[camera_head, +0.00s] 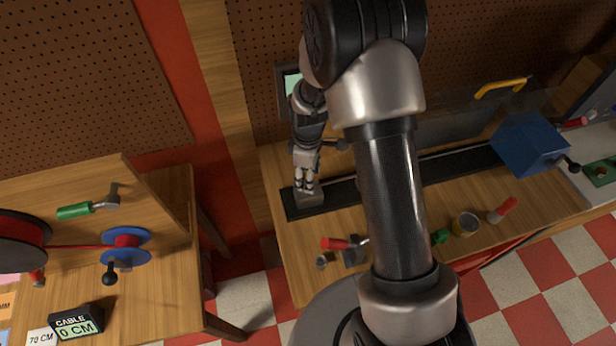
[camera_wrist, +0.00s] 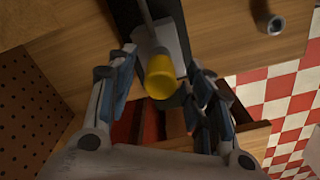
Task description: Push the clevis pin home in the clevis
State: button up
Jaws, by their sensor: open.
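A yellow cylindrical head (camera_wrist: 160,78), probably the clevis pin's, shows between my fingers in the wrist view. A thin grey rod (camera_wrist: 147,22) shows beyond it, in line with it. A grey block (camera_wrist: 174,42), probably the clevis, lies behind the yellow head; how deep the pin sits in it I cannot tell. My gripper (camera_wrist: 160,62) is open, with a blue-padded finger on each side of the yellow head and gaps visible. In the head view my gripper (camera_head: 305,184) is low over the grey block (camera_head: 309,199) at the left end of a dark rail; the yellow head is hidden there.
The dark rail (camera_head: 450,170) runs right along the wooden bench to a blue block (camera_head: 530,142). A separate bench with a cable reel (camera_head: 124,243) is at left.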

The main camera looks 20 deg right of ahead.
notch_tip(320, 180, up, 11)
jog(key=s+r+m+t+b, duration=0.2)
jog(key=s+r+m+b, duration=0.4)
jog(key=s+r, duration=0.35)
jog(key=s+f+m+t+b, duration=0.2)
jog(key=s+m+b, duration=0.3)
jog(key=s, duration=0.9)
jog(key=shift+s+f+m+t+b, duration=0.2)
jog(key=shift+s+m+t+b, duration=0.1)
jog(key=shift+m, duration=0.2)
jog(key=shift+c, duration=0.2)
